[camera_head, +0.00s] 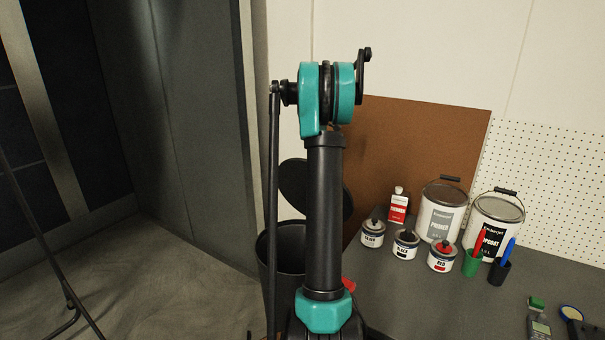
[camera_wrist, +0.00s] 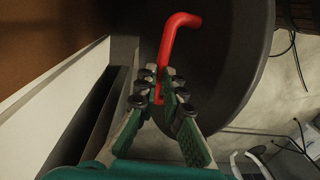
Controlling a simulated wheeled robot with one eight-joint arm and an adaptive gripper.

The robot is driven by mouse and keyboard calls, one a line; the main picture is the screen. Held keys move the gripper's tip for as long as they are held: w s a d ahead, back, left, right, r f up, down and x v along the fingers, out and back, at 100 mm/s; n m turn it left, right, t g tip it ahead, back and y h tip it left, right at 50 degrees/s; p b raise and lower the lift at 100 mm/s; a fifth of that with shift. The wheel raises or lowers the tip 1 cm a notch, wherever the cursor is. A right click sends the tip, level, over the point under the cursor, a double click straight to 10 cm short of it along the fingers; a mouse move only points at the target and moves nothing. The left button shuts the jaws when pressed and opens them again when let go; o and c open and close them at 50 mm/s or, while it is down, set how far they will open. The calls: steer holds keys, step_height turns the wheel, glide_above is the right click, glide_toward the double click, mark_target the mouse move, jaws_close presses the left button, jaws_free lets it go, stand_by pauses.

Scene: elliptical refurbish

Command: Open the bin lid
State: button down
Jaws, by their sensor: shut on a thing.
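The dark bin (camera_head: 290,285) stands on the floor beside the workbench, partly hidden behind my arm. Its round dark lid (camera_head: 292,183) is tilted up above the opening, away from the rim. In the wrist view a bent red handle (camera_wrist: 175,38) stands out against a large dark curved surface (camera_wrist: 235,75), which I take as part of the bin. My gripper (camera_wrist: 164,88) has its fingers closed around the lower part of the red handle. In the head view my arm hides the gripper. A small red piece shows beside my arm there, but I cannot tell whether it is the handle.
The grey workbench (camera_head: 420,295) at the right holds paint tins, including a large primer can (camera_head: 441,211), a red bottle (camera_head: 399,206) and pen cups (camera_head: 472,263). A brown board (camera_head: 420,140) stands behind.

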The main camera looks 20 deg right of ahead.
steer(key=w+d+f, duration=0.4)
steer(key=w+d, duration=0.3)
steer(key=d, duration=0.5)
steer(key=shift+w, duration=0.1)
steer(key=c, duration=1.7)
jaws_free()
steer(key=shift+w+d+f, duration=0.2)
steer(key=shift+f, duration=0.1)
steer(key=shift+c, duration=0.2)
steer(key=shift+o, duration=0.9)
steer(key=shift+a, duration=0.1)
steer(key=shift+r, duration=0.15)
step_height(320, 180, up, 12)
steer(key=shift+w+d, duration=0.2)
steer(key=shift+d, duration=0.1)
